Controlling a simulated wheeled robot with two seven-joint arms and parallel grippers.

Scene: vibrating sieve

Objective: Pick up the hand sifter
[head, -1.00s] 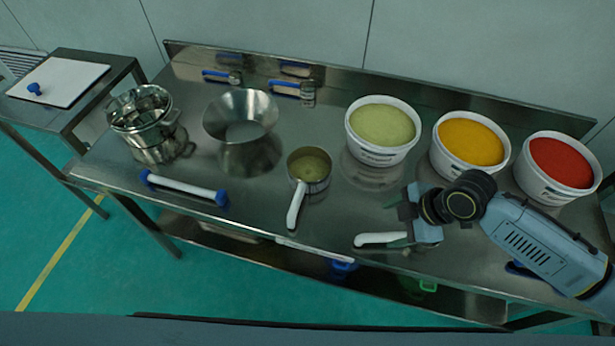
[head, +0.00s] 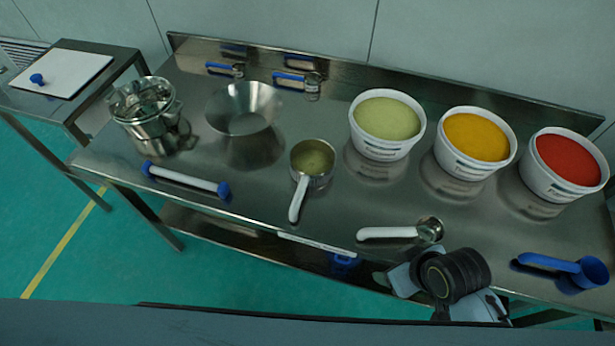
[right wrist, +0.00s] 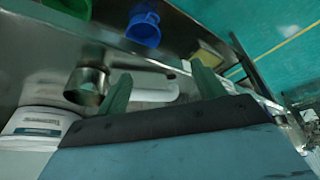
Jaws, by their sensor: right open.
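A small metal cup with a white handle (head: 387,233) lies near the table's front edge in the head view. A larger metal pan with a white handle (head: 312,160) stands left of it, with greenish contents; I cannot tell for sure which one is the hand sifter. My right gripper (head: 390,273) is just in front of the small cup, at the front edge, apart from it. In the right wrist view its green fingers (right wrist: 161,69) are spread and empty; the small cup (right wrist: 88,85) shows beyond them, its white handle lying across the gap. My left gripper is out of view.
Three white tubs, green (head: 386,125), yellow (head: 475,142) and red (head: 563,164), stand at the back right. A blue scoop (head: 570,268) lies front right. A metal bowl (head: 243,110), stacked pots (head: 146,108) and a white bar with blue ends (head: 185,180) stand left.

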